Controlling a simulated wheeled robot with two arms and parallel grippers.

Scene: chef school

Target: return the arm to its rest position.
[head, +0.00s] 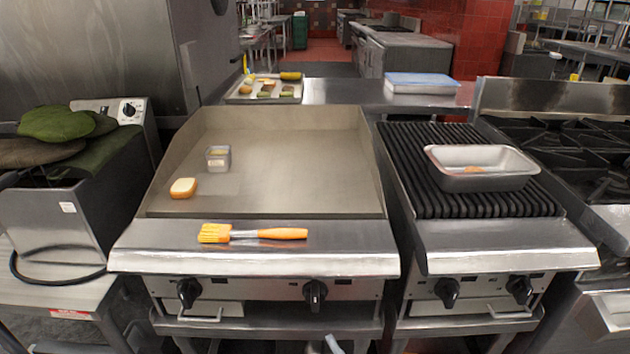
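Neither of my grippers shows clearly in the head view. A small pale shape (333,344) at the bottom edge is too cut off to identify. An orange basting brush (255,233) lies flat on the front ledge of the griddle, its bristles to the left. A slice of bread (183,188) lies on the griddle plate (290,175) at the left.
A steel pan (482,167) with a small orange-brown piece in it sits on the ribbed grill (440,203). A tray of food (264,88) and a blue-topped board (422,83) are on the back counter. A burner range (565,140) stands at right. The griddle's right half is clear.

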